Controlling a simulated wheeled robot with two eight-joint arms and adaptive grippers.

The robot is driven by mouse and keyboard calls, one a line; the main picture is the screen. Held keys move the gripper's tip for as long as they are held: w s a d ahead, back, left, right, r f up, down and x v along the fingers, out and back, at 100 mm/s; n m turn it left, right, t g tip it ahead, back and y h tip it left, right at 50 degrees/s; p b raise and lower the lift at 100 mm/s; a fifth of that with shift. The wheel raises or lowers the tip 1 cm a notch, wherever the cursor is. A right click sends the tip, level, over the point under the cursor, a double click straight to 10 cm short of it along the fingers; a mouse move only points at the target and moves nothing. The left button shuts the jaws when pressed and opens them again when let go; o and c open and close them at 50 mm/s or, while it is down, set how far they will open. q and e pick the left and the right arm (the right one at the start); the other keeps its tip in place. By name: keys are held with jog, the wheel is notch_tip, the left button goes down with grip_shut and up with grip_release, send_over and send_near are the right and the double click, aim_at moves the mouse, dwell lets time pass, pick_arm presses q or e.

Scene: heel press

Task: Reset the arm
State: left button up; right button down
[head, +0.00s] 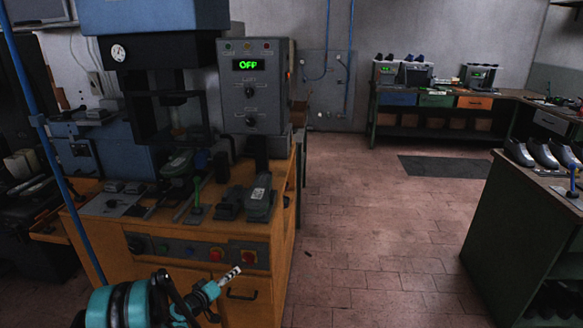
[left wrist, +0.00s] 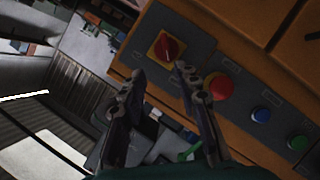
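My left gripper (head: 234,273) is in front of the orange press bench (head: 175,278) in the head view, pointing up and right. In the left wrist view the two fingers of this gripper (left wrist: 160,72) stand apart with nothing between them. Just beyond the fingertips is a red rotary knob on a yellow plate (left wrist: 168,47); in the head view this knob (head: 248,256) is at the right end of the front panel. The fingers look apart from it, though the exact gap is hard to judge. My right gripper is in neither view.
Beside the knob are a red button (left wrist: 218,87), a blue button (left wrist: 261,114) and a green button (left wrist: 298,142). The control box (head: 252,90) shows "OFF" in green. A dark green bench (head: 520,225) with shoe forms stands right. Open tiled floor (head: 370,245) lies between.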

pick_arm(q)
jog(key=s+d+r+m+g+y, duration=0.1)
jog(key=s+d+r+m+g, duration=0.1)
jog(key=s+d+r, duration=0.45)
jog(key=s+d+r+m+g, duration=0.2)
jog(key=s+d+r, duration=0.2)
jog(key=s+r, duration=0.45)
jog(key=s+f+m+g+y, duration=0.1)
jog(key=s+g+y, duration=0.1)
jog(key=s, duration=1.9)
jog(key=shift+s+a+m+g+y, duration=0.3)
jog(key=shift+a+g+y, duration=0.15)
jog(key=shift+y, duration=0.45)
